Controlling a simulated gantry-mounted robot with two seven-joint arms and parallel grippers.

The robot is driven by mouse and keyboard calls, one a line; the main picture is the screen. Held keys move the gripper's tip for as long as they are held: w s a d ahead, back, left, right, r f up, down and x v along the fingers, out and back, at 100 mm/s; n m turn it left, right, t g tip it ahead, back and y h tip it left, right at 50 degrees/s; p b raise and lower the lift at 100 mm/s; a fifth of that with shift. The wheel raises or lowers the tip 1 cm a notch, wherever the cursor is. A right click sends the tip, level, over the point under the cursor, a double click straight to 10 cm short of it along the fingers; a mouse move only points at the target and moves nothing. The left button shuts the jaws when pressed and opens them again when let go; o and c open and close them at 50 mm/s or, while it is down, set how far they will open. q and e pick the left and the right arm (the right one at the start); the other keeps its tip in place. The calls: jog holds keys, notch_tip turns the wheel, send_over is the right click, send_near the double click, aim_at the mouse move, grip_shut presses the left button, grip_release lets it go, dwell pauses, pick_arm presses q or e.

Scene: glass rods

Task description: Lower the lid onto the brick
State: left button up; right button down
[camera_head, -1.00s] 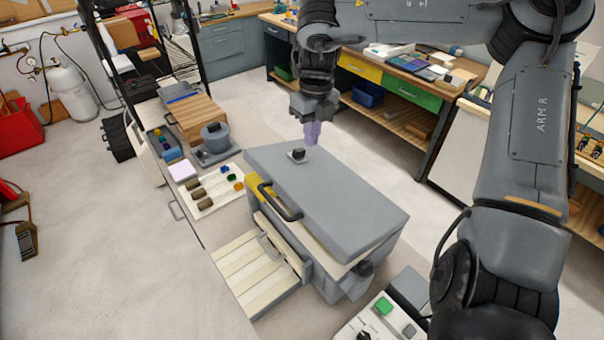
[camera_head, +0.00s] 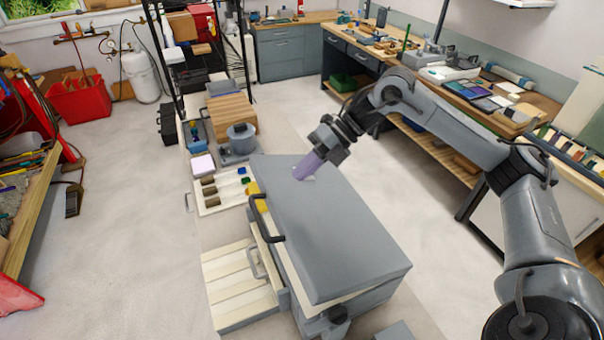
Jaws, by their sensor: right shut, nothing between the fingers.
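The grey lid (camera_head: 335,235) covers the large grey box (camera_head: 365,320) in the middle. A pale strip (camera_head: 330,300) shows under the lid's near edge. A black handle (camera_head: 265,218) is on the lid's left side. A yellow piece (camera_head: 255,196) shows at the lid's left edge; I cannot tell whether it is the brick. My right gripper (camera_head: 302,173) has lilac fingers, shut and empty, at the far left part of the lid's top. I cannot tell whether they touch it. They hide most of the small knob there. My left gripper is not in view.
A slatted drawer (camera_head: 238,285) stands out left of the box. A tray with small pieces (camera_head: 215,192), a round grey pot (camera_head: 241,138) and a wooden block stack (camera_head: 230,112) lie beyond. A workbench (camera_head: 440,150) stands behind at right.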

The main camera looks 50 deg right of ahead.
aim_at(268, 203)
jog(key=p+x, duration=0.3)
jog(key=x, duration=0.7)
jog(key=shift+w+a+f, duration=0.15)
jog(key=shift+a+f, duration=0.05)
jog(key=shift+a, duration=0.1)
jog(key=shift+w+a+f, duration=0.2)
jog(key=shift+a+f, duration=0.15)
jog(key=shift+f, duration=0.05)
jog(key=shift+f, duration=0.1)
jog(key=f+b, duration=0.1)
jog(key=a+f+b, duration=0.1)
jog(key=f, duration=0.1)
jog(key=w+f+b, duration=0.1)
jog(key=shift+a+f, duration=0.3)
jog(key=shift+a, duration=0.1)
jog(key=shift+r, duration=0.1)
